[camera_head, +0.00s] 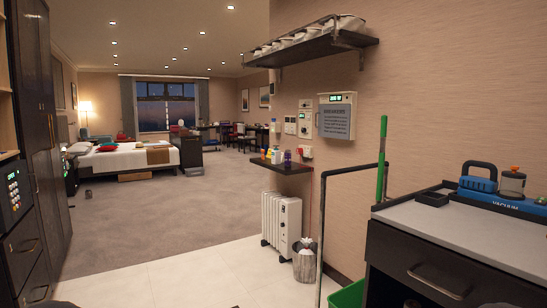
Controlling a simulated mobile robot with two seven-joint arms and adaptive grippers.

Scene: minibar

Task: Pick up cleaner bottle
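Several small bottles stand on a dark wall shelf (281,167) in the middle of the camera_head view. Among them are a white bottle (276,156) and a purple one (288,158), with a small yellow or orange item beside them. They are too small for me to tell which is the cleaner bottle. Neither of my grippers shows in this view.
A white radiator (281,222) and a lined waste bin (305,262) stand below the shelf. A dark cabinet (440,262) with a vacuum tray and a green-handled tool (382,160) are at right. The floor (185,225) ahead is clear.

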